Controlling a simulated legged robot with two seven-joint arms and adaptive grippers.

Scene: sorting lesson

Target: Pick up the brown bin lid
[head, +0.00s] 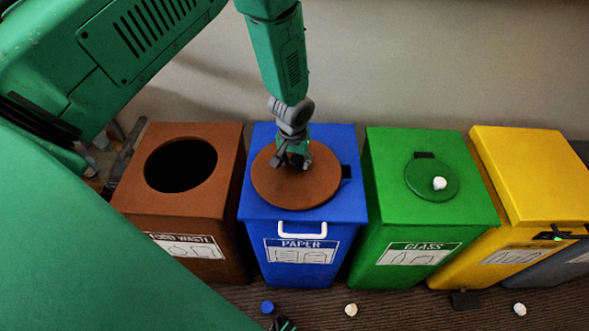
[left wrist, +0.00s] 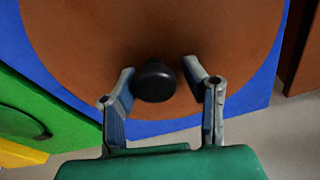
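The brown bin lid (head: 270,192) is a round disc lying flat on top of the blue PAPER bin (head: 345,210). In the left wrist view the lid (left wrist: 230,40) fills the upper middle, with a black knob (left wrist: 154,82) at its centre. My left gripper (head: 292,160) is above the lid, pointing down. In the left wrist view its two fingers (left wrist: 160,88) stand open on either side of the knob. The left finger is very close to the knob and a small gap shows at the right finger.
The brown FOOD WASTE bin (head: 228,150) has an open round hole. The green GLASS bin (head: 385,150) has a small green lid (head: 425,190) with a white knob. A yellow bin (head: 520,180) stands at right. A blue cap (head: 267,307) and white pieces lie on the floor.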

